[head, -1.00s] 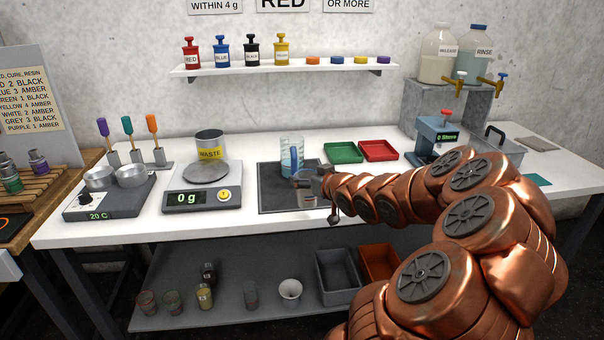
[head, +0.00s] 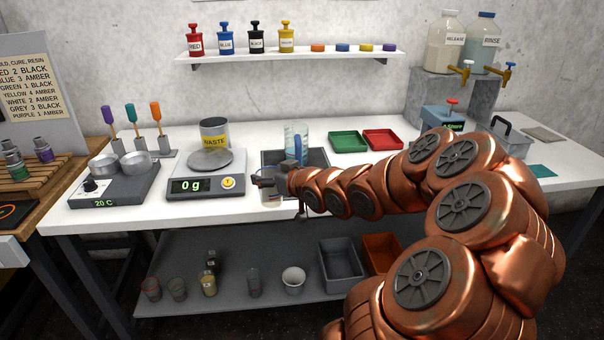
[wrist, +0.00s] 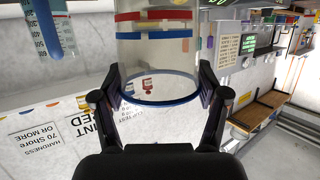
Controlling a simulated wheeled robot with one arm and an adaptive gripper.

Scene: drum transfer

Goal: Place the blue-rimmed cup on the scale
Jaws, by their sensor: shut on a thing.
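The blue-rimmed cup (wrist: 155,75) is clear, with red and blue bands, and sits between both fingers of my gripper (wrist: 158,92) in the wrist view. My gripper is shut on it. In the head view my gripper (head: 268,180) holds the cup (head: 271,198) just right of the scale, near the table's front edge; the cup is small and partly covered there. The scale (head: 205,187) is grey, reads 0 g and has an empty round pan (head: 211,161).
A WASTE container (head: 215,135) stands right behind the scale's pan. A hot plate (head: 112,186) with metal pots is left of the scale. Green (head: 348,142) and red (head: 383,139) trays lie at the back.

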